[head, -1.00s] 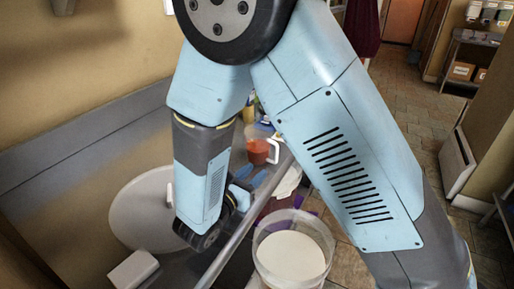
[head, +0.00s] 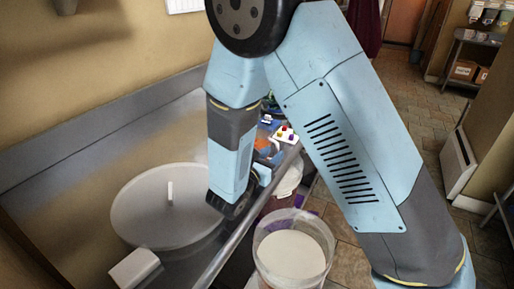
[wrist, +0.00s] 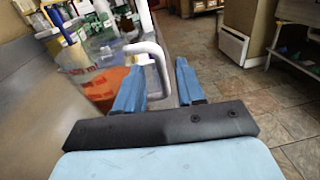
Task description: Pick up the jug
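The jug (wrist: 92,80) is clear, with orange-red liquid in it and a white handle (wrist: 158,62). In the wrist view it stands upright at the left, on the counter. My gripper (wrist: 158,80) is open, its two blue fingers apart. The left finger overlaps the jug's side in the picture. In the head view my arm and gripper (head: 264,160) hide most of the jug; only a little orange (head: 267,146) shows.
A large round grey lid with a white handle (head: 165,212) is on the metal counter at left. A bucket of pale contents (head: 290,255) stands beside the counter edge. Bottles and small items (wrist: 70,25) crowd behind the jug. Tiled floor (wrist: 230,85) is open at right.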

